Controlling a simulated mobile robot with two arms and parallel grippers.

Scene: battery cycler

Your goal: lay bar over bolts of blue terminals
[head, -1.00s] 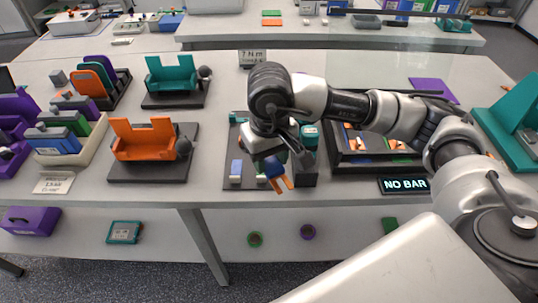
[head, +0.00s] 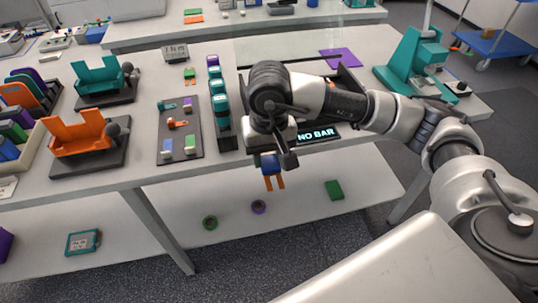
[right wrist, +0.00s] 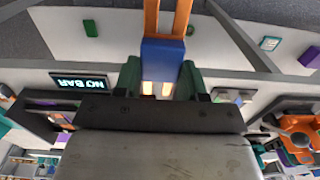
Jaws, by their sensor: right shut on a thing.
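My right gripper (head: 271,158) is shut on a blue block with two orange prongs (head: 272,180), which looks like the bar. It hangs in front of the bench's front edge in the head view, left of and below the NO BAR display (head: 318,135). In the right wrist view, the blue block (right wrist: 162,55) sits between the green fingers, with the prongs pointing up in the picture. I cannot make out the blue terminals or their bolts; my right arm covers much of the dark tray (right wrist: 42,118) by the display. My left gripper is not in view.
A dark board (head: 181,151) with small coloured pieces and a row of teal blocks (head: 219,104) stand left of my arm. Orange (head: 82,135) and teal (head: 102,75) fixtures are further left. A tall teal machine (head: 405,60) stands right. A lower shelf (head: 175,225) lies beneath.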

